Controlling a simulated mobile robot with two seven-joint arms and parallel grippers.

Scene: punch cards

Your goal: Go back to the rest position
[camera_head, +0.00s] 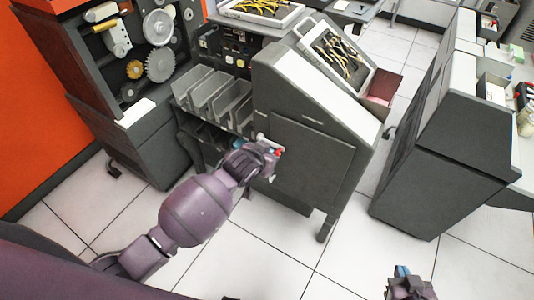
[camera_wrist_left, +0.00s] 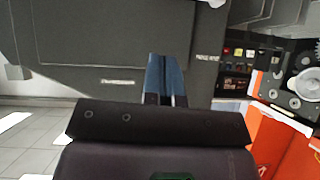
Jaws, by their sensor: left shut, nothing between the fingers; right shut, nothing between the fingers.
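My left arm comes in from the left in the head view. Its wrist is in front of the dark grey machine (camera_head: 310,140), and its fingers are hard to make out there. In the left wrist view the blue fingers of my left gripper (camera_wrist_left: 165,75) are together with nothing between them, in front of a dark grey panel (camera_wrist_left: 115,35). Whether they touch the panel I cannot tell. My right gripper (camera_head: 402,271) is at the bottom right of the head view, low over the floor. Its blue fingertips are small, shut and empty.
Card slots (camera_head: 213,95) are left of the machine, and a tray of yellow cables (camera_head: 262,8) is behind. A gear cabinet (camera_head: 130,80) stands at the left by an orange wall (camera_head: 35,110). Another grey cabinet (camera_head: 450,140) stands at the right. Tiled floor (camera_head: 270,255) is clear in front.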

